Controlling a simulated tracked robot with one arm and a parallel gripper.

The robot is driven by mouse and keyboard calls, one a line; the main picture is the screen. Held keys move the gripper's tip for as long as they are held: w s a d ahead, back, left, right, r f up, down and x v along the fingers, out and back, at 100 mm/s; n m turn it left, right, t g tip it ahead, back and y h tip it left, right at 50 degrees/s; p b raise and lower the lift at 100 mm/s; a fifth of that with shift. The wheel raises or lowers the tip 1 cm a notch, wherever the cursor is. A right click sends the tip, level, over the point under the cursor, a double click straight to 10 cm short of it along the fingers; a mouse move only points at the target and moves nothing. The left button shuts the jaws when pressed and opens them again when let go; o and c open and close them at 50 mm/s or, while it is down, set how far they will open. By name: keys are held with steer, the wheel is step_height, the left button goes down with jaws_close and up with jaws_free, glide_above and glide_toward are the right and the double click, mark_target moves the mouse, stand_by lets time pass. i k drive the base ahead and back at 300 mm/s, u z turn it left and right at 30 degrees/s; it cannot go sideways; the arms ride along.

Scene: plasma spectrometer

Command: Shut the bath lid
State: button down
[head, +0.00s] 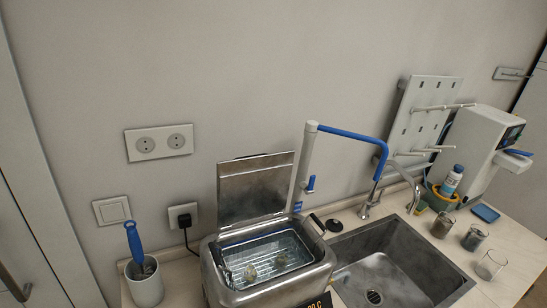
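The bath (268,287) is a metal box with a digital display on its front, standing on the counter left of the sink. Its lid (256,189) is open and stands nearly upright at the back edge, close to the wall. The open bath shows a shiny basin with a wire basket or rack and a couple of small pale items in it (267,263). A dark handle (317,224) shows at the bath's right side. My gripper is not in view.
A grey upright pipe with a blue bent spout (350,134) rises just right of the lid. The sink (388,275) lies to the right with a chrome tap (368,204). A white cup with a blue-handled brush (145,285) stands left. Beakers (443,225) stand far right.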

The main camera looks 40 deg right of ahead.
mark_target(252, 187)
steer(key=u, duration=0.05)
steer(key=k, duration=0.3)
steer(key=u, duration=1.15)
steer(key=k, duration=1.25)
steer(key=z, duration=1.35)
steer(key=i, duration=1.65)
steer(key=u, duration=0.05)
